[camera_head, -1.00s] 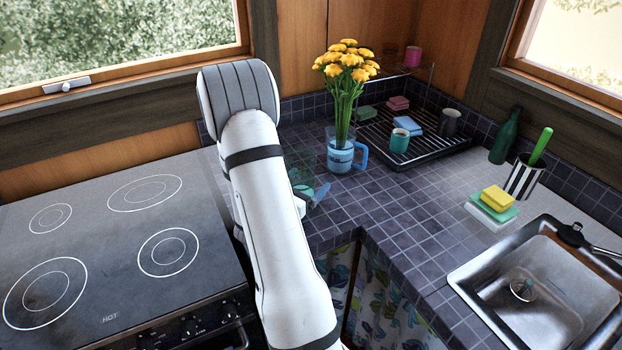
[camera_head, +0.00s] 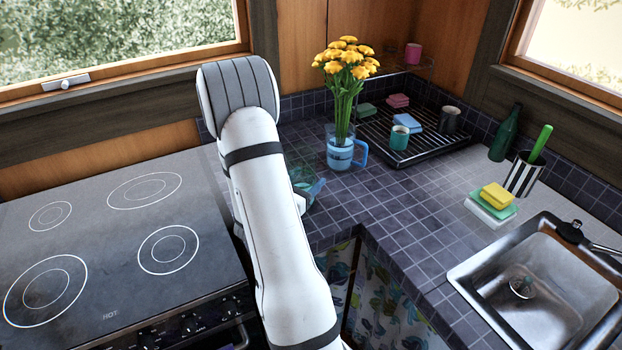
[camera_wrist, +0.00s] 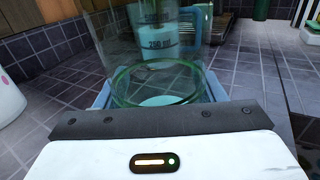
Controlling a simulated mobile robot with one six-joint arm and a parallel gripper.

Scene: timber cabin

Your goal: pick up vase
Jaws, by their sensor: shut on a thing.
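A clear glass vase with a green-tinted rim (camera_wrist: 157,86) is between the fingers of my gripper (camera_wrist: 158,92) in the wrist view. The pale fingers are shut on it, one at each side. In the head view the vase (camera_head: 310,186) shows partly past the right side of my arm, low over the tiled counter. My arm hides the rest of it and most of the gripper. I cannot tell whether its base touches the counter.
A measuring jug with yellow flowers (camera_head: 341,152) stands close behind the vase. A dish rack (camera_head: 418,150) with cups is further back. The stove (camera_head: 110,240) is left, the sink (camera_head: 535,285) right. Counter tiles right of the vase are clear.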

